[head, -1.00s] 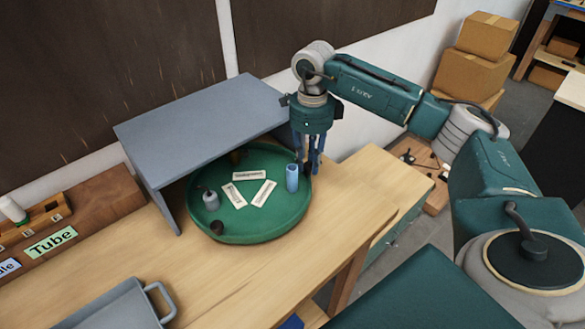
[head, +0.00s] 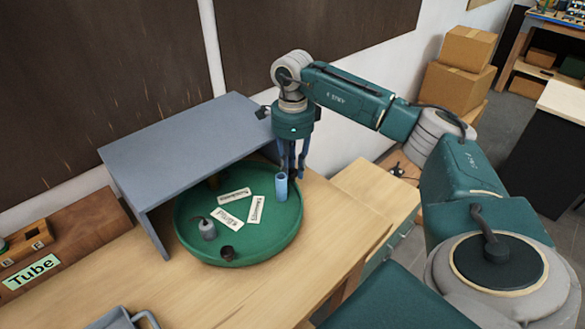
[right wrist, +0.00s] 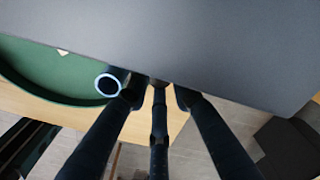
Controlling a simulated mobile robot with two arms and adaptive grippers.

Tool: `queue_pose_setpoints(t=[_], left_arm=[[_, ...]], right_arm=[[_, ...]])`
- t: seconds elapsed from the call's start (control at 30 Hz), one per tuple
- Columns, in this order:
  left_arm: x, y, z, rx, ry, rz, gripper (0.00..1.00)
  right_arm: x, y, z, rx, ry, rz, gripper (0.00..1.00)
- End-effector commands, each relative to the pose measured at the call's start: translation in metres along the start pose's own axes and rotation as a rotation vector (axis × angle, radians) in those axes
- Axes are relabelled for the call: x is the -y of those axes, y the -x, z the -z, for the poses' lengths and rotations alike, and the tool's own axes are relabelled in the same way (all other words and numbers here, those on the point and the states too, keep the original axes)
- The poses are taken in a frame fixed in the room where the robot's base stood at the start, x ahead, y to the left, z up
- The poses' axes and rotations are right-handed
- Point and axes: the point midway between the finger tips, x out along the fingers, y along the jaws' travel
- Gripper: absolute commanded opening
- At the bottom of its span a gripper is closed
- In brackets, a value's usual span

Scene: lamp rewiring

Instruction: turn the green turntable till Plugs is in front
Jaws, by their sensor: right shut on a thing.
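The green turntable (head: 262,249) stands on the wooden bench, its back part under the grey shelf. The Plugs label (head: 228,218) lies on its front-left part, slanted. Two other white labels (head: 233,195) (head: 257,210) lie behind it and to its right. A blue cylinder (head: 281,186), a grey item (head: 208,229) and a small dark item (head: 228,253) stand on the turntable. My right gripper (head: 290,168) points down at the right-back rim, shut on the turntable beside the blue cylinder. The right wrist view shows its fingertips (right wrist: 153,85) together next to the cylinder (right wrist: 108,84). The left gripper is out of view.
The grey shelf (head: 185,140) stands over the turntable's back, close to my right gripper. A wooden block with a Tube label (head: 33,270) is at left. A grey tray (head: 112,319) is at the front edge. Bench right of the turntable is clear (head: 335,225).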

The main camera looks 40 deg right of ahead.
Motion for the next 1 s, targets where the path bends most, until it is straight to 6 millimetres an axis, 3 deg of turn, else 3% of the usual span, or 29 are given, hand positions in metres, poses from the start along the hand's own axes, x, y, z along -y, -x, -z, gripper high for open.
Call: queue_pose_setpoints(t=[0.33,0.37,0.43,0.47,0.77,1.0], left_arm=[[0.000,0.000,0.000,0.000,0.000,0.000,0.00],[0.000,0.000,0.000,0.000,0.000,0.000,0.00],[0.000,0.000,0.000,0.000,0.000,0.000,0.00],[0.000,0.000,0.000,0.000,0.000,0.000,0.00],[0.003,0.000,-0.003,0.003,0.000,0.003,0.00],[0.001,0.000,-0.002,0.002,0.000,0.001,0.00]], right_arm=[[0.001,0.001,0.000,0.000,0.000,0.002,0.00],[0.001,0.001,0.000,0.000,0.000,0.002,0.26],[0.001,0.001,0.000,0.000,0.000,0.002,0.40],[0.001,0.001,0.000,0.000,0.000,0.002,0.42],[0.000,0.002,0.000,0.000,0.001,0.001,0.42],[0.001,0.035,-0.001,0.004,0.001,0.004,0.42]])
